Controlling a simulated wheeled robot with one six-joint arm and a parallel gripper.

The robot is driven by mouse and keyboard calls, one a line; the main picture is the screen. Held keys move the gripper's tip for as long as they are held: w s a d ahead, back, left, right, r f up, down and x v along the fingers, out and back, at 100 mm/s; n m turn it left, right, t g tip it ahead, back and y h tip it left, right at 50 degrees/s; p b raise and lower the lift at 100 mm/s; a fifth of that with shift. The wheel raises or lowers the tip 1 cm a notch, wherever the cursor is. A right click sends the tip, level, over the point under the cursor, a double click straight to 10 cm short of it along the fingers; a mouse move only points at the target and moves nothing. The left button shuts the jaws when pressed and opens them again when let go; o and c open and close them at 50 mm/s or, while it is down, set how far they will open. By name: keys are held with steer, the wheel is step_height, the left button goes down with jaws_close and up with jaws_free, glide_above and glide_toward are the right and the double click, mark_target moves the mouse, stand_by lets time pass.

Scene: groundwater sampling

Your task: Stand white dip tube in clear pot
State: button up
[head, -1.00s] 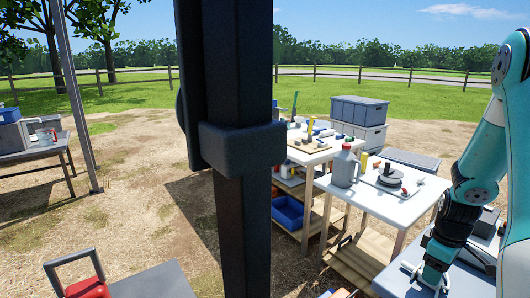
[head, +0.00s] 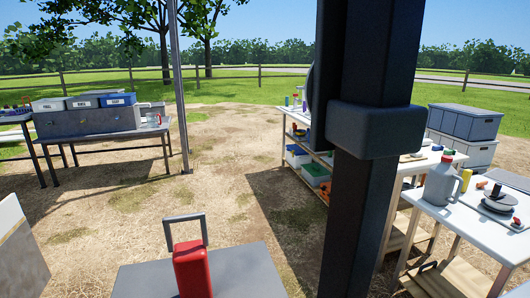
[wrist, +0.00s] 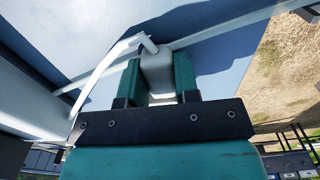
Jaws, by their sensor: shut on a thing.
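In the wrist view my gripper (wrist: 158,92) is shut on a pale grey-white piece (wrist: 157,68), with a teal finger on each side. The piece has a short bent spout at its top, and a thin white curved strip runs down to the left beside it. It appears to be the white dip tube, but its far end is hidden. I cannot pick out the clear pot for certain. A small clear-looking vessel (head: 153,119) with red on it stands on the far left table in the head view. My gripper is outside the head view.
The left table (head: 100,146) carries labelled bins (head: 83,102). At the right, a white table (head: 455,210) holds a grey jug (head: 440,182). Open dirt ground (head: 220,170) lies between. My dark column blocks part of the view.

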steer(key=shift+r+p, duration=4.25)
steer(key=shift+r, duration=0.6)
steer(key=shift+r, duration=0.1)
